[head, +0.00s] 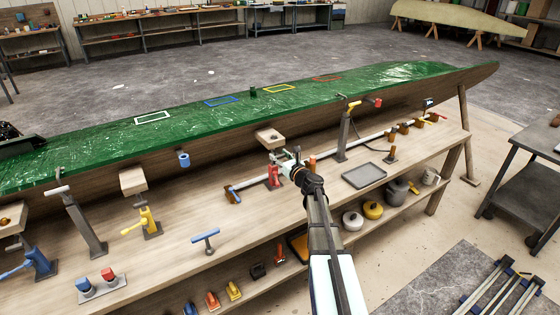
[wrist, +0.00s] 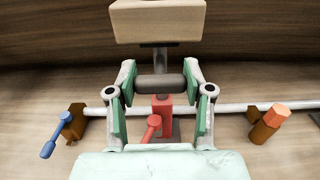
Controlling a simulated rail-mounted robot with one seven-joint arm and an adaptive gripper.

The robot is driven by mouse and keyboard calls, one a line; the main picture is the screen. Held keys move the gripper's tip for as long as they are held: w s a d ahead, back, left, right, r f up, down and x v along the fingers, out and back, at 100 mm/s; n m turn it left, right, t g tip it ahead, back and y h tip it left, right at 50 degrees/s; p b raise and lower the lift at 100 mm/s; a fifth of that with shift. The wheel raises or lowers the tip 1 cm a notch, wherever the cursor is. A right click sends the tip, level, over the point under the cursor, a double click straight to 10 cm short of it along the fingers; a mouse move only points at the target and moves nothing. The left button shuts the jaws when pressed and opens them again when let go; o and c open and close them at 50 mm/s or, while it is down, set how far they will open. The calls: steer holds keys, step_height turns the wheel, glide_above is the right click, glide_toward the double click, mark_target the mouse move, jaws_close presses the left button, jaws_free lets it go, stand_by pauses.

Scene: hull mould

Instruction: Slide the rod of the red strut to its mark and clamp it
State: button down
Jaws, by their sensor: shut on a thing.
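The red strut (head: 273,180) stands on the bench below the hull mould. Its red body (wrist: 166,102) and red clamp lever (wrist: 152,127) show low between my fingers in the wrist view. The grey rod (wrist: 161,58) rises from the body to a pale wooden pad (wrist: 158,20), which also shows in the head view (head: 269,136). My gripper (wrist: 160,88) is shut on the thick dark grey crossbar (wrist: 160,82) of the rod, one finger at each end. In the head view my gripper (head: 289,164) partly hides the strut. I cannot make out a mark on the rod.
A long pale bar (wrist: 230,108) runs past the strut, with a blue-handled clamp (wrist: 70,122) left and an orange-topped one (wrist: 268,122) right. The yellow strut (head: 148,222) stands left, a grey tray (head: 364,175) right. The green-covered mould (head: 215,108) overhangs the back.

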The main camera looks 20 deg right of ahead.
steer(key=shift+w+r, duration=0.1)
steer(key=shift+r, duration=0.2)
steer(key=shift+c, duration=2.2)
jaws_free()
steer(key=shift+f, duration=0.1)
steer(key=s+d, duration=0.1)
steer(key=s, duration=1.1)
steer(key=shift+d, duration=0.25)
